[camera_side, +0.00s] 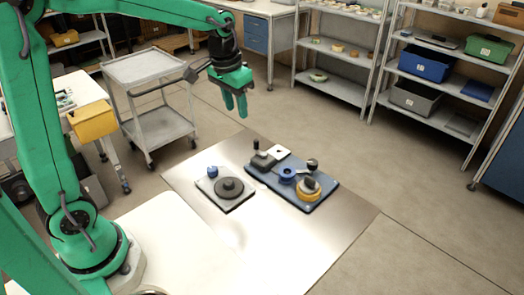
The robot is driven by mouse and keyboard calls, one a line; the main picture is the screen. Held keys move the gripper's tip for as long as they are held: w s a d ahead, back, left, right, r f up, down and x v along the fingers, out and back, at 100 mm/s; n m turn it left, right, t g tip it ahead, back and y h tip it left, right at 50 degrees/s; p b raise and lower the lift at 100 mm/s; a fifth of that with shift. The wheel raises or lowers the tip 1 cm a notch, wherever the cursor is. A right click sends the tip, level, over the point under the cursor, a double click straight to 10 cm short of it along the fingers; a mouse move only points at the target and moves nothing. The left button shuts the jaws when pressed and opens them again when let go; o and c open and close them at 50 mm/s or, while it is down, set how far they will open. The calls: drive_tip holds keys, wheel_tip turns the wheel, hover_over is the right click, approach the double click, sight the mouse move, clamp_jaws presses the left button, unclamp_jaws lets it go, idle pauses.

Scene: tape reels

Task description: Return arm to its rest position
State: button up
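My gripper (236,106) is green and hangs fingers-down in the air, above the floor behind the metal work sheet. Its two fingers show a small gap and hold nothing. On the sheet, a blue tray (322,203) holds a blue reel (287,176), a yellow-orange tape reel (307,195) with a dark part on top, and a grey block with a black knob (262,160). Left of the tray, a dark round disc (229,188) lies on a light square plate (208,187). A small blue piece (213,172) is at that plate's back corner. My gripper is apart from all of these.
The metal sheet (300,238) is bare at its front. A grey trolley (150,68) stands behind left, near a yellow bin (93,121). Shelves with bins (425,63) line the back right. The floor between is clear.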

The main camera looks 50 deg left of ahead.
drive_tip(key=s+d+r+t, duration=0.1)
drive_tip(key=s, duration=0.8)
drive_tip(key=s+d+r+t, duration=0.1)
drive_tip(key=s+r+t, duration=0.1)
drive_tip(key=s, duration=0.8)
drive_tip(key=shift+d+t, duration=0.25)
drive_tip(key=shift+t, duration=0.05)
